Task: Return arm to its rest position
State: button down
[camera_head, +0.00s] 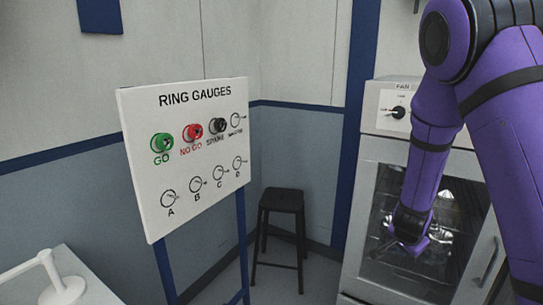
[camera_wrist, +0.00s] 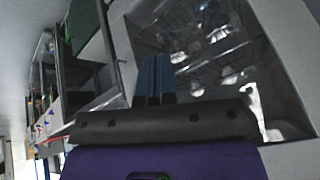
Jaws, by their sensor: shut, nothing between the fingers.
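My purple arm comes in from the upper right in the head view and bends down in front of the glass-doored cabinet (camera_head: 385,122). My gripper (camera_head: 415,247) hangs low at its end, small and dark against the cabinet's glass. In the wrist view the two blue fingers of my gripper (camera_wrist: 155,78) stand side by side, shut, with nothing held. The cabinet's glass front (camera_wrist: 215,60) with shiny contents lies beyond the fingertips in that view. The distance between fingers and glass cannot be told.
A white ring gauge board (camera_head: 200,170) on blue posts stands left of centre, with green, red and black rings hung on it. A dark stool (camera_head: 283,200) stands between board and cabinet. A white table (camera_head: 88,292) is at lower left. Little floor shows.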

jog(key=s+a+r+n+y, duration=0.2)
jog(key=s+a+r+n, duration=0.15)
jog(key=r, duration=0.65)
jog(key=s+a+r+n+y, duration=0.25)
jog(key=s+a+r, duration=0.2)
jog(key=r, duration=0.45)
jog(key=s+r+n, duration=0.2)
jog(key=s+r, duration=0.2)
jog(key=s, duration=0.3)
jog(key=s+r+n, duration=0.2)
jog(key=s+r, duration=0.1)
jog(key=s, duration=0.4)
jog(key=s+r+n+h, duration=0.1)
jog(key=s+r, duration=0.3)
jog(key=s, duration=0.4)
jog(key=shift+d+r+n+t, duration=0.3)
jog(key=shift+d+r+n, duration=0.05)
jog(key=shift+n, duration=0.35)
